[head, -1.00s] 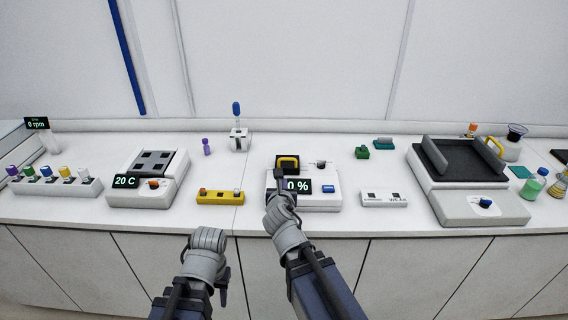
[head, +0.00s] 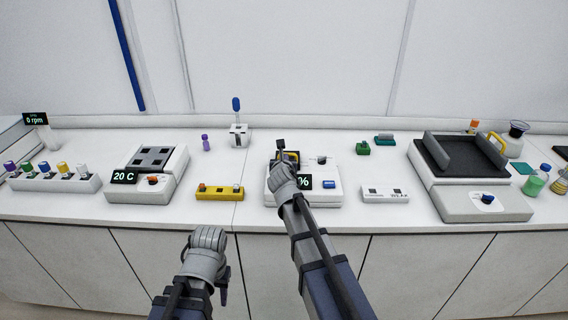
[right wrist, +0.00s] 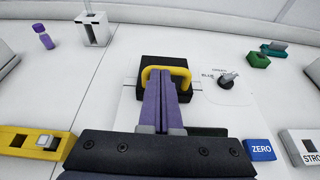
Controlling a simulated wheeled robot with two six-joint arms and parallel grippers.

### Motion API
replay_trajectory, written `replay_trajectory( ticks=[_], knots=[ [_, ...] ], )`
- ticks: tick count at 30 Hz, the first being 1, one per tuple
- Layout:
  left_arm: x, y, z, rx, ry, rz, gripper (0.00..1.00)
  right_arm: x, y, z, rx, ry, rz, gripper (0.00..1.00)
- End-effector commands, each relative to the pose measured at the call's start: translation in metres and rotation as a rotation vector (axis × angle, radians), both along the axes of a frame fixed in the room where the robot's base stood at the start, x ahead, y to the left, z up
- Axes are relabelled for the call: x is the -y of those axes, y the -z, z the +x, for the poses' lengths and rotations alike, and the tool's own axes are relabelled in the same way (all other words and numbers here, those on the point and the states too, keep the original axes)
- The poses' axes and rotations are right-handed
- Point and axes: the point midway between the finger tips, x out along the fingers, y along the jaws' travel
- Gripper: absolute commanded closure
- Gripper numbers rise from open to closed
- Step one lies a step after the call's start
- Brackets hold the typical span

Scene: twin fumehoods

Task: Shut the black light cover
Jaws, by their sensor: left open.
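The black light cover (right wrist: 148,80) with its yellow arched handle (right wrist: 184,75) sits on the white device in the right wrist view. In the head view the cover (head: 294,156) is partly hidden behind my right gripper (head: 283,166). My right gripper's two fingers (right wrist: 161,76) lie close together, with their tips at the middle of the handle's arch. I cannot tell whether they hold the bar or only touch it. My left gripper (head: 208,236) is open and empty, low in front of the counter edge, away from the cover.
The white device (head: 328,199) has a dial (right wrist: 227,80), a percent display (head: 304,183) and a blue ZERO button (right wrist: 260,150). A yellow block (head: 220,193) lies to its left and a white switch box (head: 385,194) to its right. Bare counter separates them.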

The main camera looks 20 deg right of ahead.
Motion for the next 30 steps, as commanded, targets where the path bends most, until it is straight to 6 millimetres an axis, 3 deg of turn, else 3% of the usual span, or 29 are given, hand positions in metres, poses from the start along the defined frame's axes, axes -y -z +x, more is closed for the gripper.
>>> replay_trajectory(
  ticks=[11, 19, 30],
  knots=[
    [0.0, -0.001, 0.0, 0.0, 0.0, 0.0, 0.56, 0.001, -0.001, 0.002, 0.0, 0.0, 0.0, 1.0],
    [0.0, -0.016, 0.0, 0.0, 0.0, 0.0, 0.56, 0.005, -0.016, 0.017, -0.001, 0.001, 0.001, 1.0],
    [0.0, -0.012, 0.0, 0.0, 0.0, 0.0, 0.56, 0.004, -0.012, 0.013, -0.002, 0.002, 0.001, 1.0]
  ],
)
